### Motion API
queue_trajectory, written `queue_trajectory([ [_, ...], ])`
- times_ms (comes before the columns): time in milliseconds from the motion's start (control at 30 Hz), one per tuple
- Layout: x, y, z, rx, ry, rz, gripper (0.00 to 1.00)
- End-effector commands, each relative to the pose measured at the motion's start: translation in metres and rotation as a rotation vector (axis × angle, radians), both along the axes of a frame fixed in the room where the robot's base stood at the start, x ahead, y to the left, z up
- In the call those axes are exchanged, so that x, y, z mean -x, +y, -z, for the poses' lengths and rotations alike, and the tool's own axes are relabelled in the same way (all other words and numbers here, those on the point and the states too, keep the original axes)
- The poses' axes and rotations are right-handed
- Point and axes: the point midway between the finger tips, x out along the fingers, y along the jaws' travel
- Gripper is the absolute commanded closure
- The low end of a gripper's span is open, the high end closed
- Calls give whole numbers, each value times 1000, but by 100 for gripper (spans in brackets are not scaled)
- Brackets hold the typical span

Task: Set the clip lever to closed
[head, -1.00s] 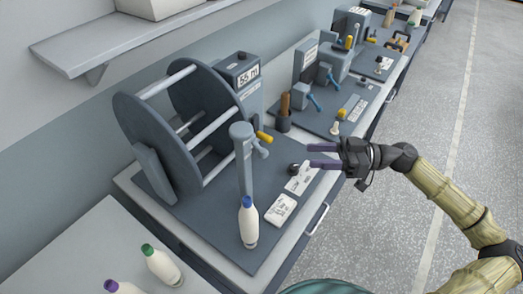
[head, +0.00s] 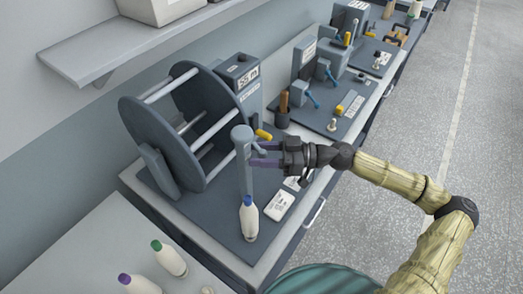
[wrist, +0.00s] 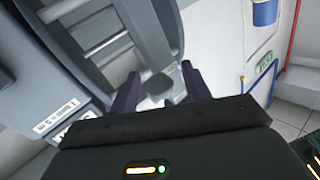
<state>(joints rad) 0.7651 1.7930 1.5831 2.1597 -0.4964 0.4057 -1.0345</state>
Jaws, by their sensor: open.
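A grey post (head: 243,165) with a rounded top stands on the dark base plate in front of the large reel. A small grey lever, which I take for the clip lever, is on the post's right side near the top, now largely hidden by my gripper. My gripper (head: 256,154) is open beside the upper post, its purple fingers pointing left towards it. In the wrist view the fingers of my gripper (wrist: 160,85) are apart, with a grey rounded part (wrist: 157,87) showing between them. I cannot tell whether they touch anything.
The reel (head: 160,145) stands left of the post. A yellow handle (head: 263,134) is just behind my fingers. A blue-capped bottle (head: 249,220) stands before the post, with a white label block (head: 279,206) beside it. More stations line the bench behind.

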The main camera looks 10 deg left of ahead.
Motion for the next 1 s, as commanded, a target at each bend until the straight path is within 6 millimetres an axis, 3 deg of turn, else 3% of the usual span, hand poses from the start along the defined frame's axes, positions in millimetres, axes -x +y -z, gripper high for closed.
queue_trajectory([
  [167,0,0,0,0,0,0,52],
  [400,0,0,0,0,0,0,96],
  [1000,1,-4,-7,106,38,0,96],
])
